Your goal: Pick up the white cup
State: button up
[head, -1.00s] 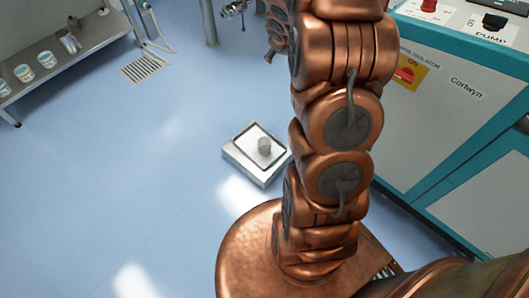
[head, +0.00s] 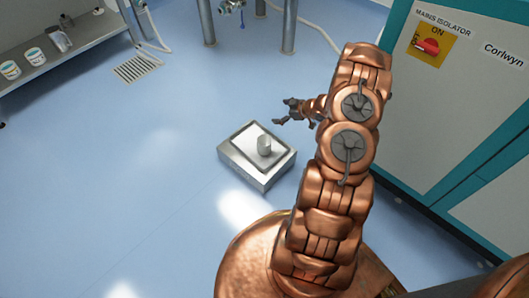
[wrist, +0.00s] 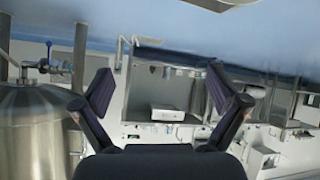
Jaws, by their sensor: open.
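A small pale grey-white cup (head: 264,146) stands upright on a dark-rimmed tray (head: 242,131) on top of a low metal box (head: 240,168) on the floor. My gripper (head: 286,112) is beyond and slightly right of the box in the head view, apart from the cup, with its fingers pointing left. In the wrist view the two dark fingers of my gripper (wrist: 159,70) are spread wide with nothing between them. I cannot make out the cup in the wrist view.
A shelf (head: 80,38) with labelled white tubs (head: 34,54) and a metal jug (head: 59,40) is at upper left. A teal-and-white cabinet (head: 460,90) stands at right. A metal tank (wrist: 35,125) shows in the wrist view. Blue floor (head: 130,200) left of the box is clear.

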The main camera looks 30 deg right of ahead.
aim_at(264, 142)
jog(key=s+a+f+y+b, duration=0.1)
jog(key=s+f, duration=0.1)
jog(key=f, duration=0.1)
jog(key=s+a+f+y+b, duration=0.1)
jog(key=s+a+f, duration=0.1)
jog(key=f, duration=0.2)
jog(key=s+a+f+t+y+b, duration=0.1)
jog(key=s+a+f+b, duration=0.1)
jog(key=f, duration=0.1)
jog(key=shift+s+f+y, duration=0.2)
jog(key=shift+f+y, duration=0.1)
jog(key=shift+y, duration=0.1)
jog(key=shift+b+x, duration=0.4)
jog(key=shift+x, duration=0.65)
jog(key=b+x, duration=0.1)
jog(key=x, duration=0.1)
jog(key=b+x, duration=0.1)
jog(key=x, duration=0.1)
jog(key=shift+f+b, duration=0.3)
jog(key=shift+f, duration=0.1)
jog(key=shift+w+a+f, duration=0.15)
jog(key=shift+w+a, duration=0.15)
jog(key=shift+w, duration=0.25)
jog(key=c, duration=1.2)
